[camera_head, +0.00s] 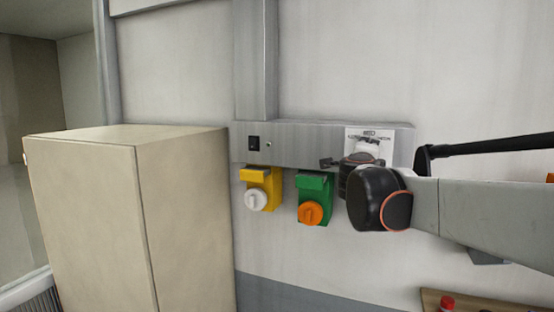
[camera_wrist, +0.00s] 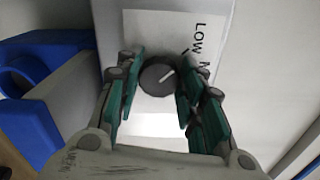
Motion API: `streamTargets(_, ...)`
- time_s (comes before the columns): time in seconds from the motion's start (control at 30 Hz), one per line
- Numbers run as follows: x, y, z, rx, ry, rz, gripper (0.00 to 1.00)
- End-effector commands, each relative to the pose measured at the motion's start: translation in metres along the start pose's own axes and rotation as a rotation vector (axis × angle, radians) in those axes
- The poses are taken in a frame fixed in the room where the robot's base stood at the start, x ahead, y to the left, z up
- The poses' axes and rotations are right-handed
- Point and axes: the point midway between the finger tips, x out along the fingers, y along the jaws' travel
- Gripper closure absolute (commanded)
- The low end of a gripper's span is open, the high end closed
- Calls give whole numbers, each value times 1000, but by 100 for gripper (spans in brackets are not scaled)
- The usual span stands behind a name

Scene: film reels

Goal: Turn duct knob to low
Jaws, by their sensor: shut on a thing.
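The duct knob (camera_wrist: 157,77) is a dark grey round dial with a white pointer line, seen in the wrist view. It sits against a white label plate (camera_wrist: 151,28) with the word LOW and part of another word. The pointer line slants up and to the right, toward the lettering; which mark it meets I cannot tell. My gripper (camera_wrist: 159,82) has its green-padded fingers on either side of the knob, shut on it. In the head view, the label plate (camera_head: 382,139) shows at the right end of the grey duct, and my gripper (camera_head: 352,164) covers the knob.
Below the grey duct (camera_head: 310,148) hang a yellow box (camera_head: 262,178) with a white knob and a green box (camera_head: 326,187) with an orange knob. A black switch (camera_head: 254,143) is on the duct. A beige cabinet (camera_head: 188,215) stands left. Blue round-ended shapes (camera_wrist: 30,75) show in the wrist view.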

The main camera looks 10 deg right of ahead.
Motion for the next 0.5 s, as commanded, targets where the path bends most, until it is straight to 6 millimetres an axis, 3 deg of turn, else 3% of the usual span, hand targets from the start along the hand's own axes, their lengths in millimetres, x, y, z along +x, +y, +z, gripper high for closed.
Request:
streamTargets(0.23, -3, 1, -1, 1, 0, 0, 88)
streamTargets(0.27, -3, 1, -1, 1, 0, 0, 62)
streamTargets(0.33, -3, 1, -1, 1, 0, 0, 46)
streamTargets(0.5, -3, 1, -1, 1, 0, 0, 44)
